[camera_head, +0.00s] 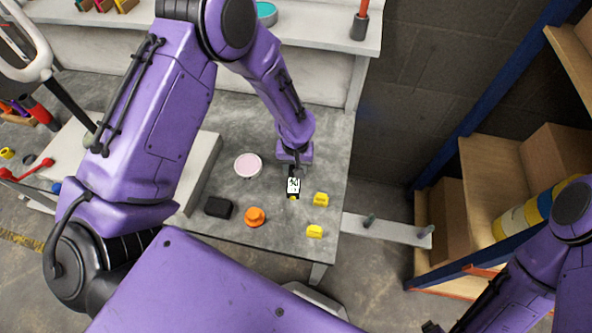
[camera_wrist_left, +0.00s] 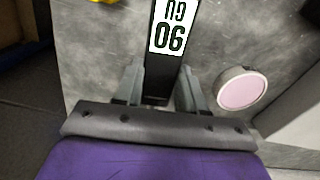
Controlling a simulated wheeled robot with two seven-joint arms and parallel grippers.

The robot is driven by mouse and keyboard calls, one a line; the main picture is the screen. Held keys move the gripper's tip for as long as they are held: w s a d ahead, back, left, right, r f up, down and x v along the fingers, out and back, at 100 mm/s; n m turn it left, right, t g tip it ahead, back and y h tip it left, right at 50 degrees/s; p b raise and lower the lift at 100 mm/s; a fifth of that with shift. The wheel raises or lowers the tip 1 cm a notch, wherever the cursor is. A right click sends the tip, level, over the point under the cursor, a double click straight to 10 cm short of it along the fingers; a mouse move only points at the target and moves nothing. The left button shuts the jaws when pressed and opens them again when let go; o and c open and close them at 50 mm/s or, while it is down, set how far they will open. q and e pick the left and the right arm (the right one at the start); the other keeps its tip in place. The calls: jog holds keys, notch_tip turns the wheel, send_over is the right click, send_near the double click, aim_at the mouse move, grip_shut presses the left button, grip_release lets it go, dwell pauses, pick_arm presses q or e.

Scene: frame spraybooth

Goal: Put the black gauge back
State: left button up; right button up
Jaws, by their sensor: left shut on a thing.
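The black gauge, a narrow black piece with a white label with black characters (camera_head: 293,186), is between the fingers of my left gripper (camera_head: 294,172) over the grey table. In the left wrist view, the gauge (camera_wrist_left: 158,85) runs up from between the two grey fingers of my left gripper (camera_wrist_left: 160,92), which are shut on it. Whether it touches the table is hard to tell. My right arm comes in at the lower right of the head view; only a dark bit of its end shows at the bottom edge, so its jaws cannot be read.
A pink-topped round tin (camera_head: 248,165), a black block (camera_head: 218,207), an orange knob (camera_head: 255,216) and yellow pieces (camera_head: 321,199) (camera_head: 315,231) lie around the gripper on the grey table (camera_head: 285,228). A white shelf (camera_head: 320,32) runs behind. A rail with pegs (camera_head: 385,230) stands off the table's right side.

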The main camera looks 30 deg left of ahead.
pick_arm(q)
jog(key=shift+d+r+p, duration=0.1)
jog(key=shift+r+p, duration=0.15)
jog(key=shift+p, duration=0.15)
jog(key=shift+f, duration=0.1)
jog(key=shift+f+b, duration=1.55)
jog(key=shift+f, duration=1.1)
jog(key=o, duration=1.2)
jog(key=shift+o, duration=0.2)
jog(key=shift+s, duration=0.1)
